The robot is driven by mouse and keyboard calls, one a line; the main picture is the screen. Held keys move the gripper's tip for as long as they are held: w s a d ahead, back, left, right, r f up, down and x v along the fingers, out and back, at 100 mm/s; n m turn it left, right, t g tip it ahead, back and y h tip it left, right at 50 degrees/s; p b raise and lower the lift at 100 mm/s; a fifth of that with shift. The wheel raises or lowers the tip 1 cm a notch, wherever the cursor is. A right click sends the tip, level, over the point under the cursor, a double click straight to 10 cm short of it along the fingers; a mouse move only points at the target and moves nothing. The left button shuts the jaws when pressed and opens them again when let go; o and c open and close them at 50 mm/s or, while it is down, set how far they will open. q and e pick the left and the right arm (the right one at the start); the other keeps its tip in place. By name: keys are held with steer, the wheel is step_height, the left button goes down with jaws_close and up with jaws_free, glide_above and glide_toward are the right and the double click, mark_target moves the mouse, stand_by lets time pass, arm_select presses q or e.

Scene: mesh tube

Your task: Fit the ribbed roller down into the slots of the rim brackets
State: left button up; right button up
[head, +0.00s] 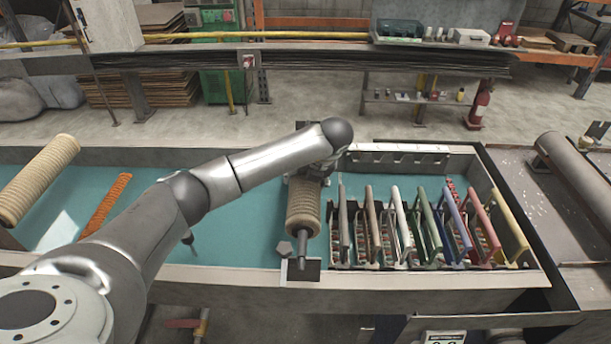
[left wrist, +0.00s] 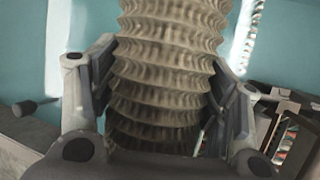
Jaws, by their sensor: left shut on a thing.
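The tan ribbed roller (head: 303,208) lies lengthwise across the teal basin, its dark shaft end pointing at the near rim. The shaft end overlaps the dark near rim bracket (head: 313,270); I cannot tell whether it sits in the slot or above it. The far end of the roller and any far bracket are hidden behind my left arm. My left gripper (head: 320,168) is over the roller's far part. In the left wrist view my left gripper (left wrist: 158,105) has a finger on each side of the ribbed roller (left wrist: 165,75) and is shut on it. My right gripper is not in view.
A rack of several coloured upright frames (head: 430,230) stands close to the right of the roller. A second ribbed roller (head: 38,180) and an orange rod (head: 105,205) lie at the left. A grey cylinder (head: 580,170) lies at the far right. The basin between is mostly clear.

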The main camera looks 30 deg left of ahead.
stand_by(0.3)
arm_select(q)
steer(key=o, duration=1.7)
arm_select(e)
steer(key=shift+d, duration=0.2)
arm_select(q)
steer(key=shift+f, duration=0.1)
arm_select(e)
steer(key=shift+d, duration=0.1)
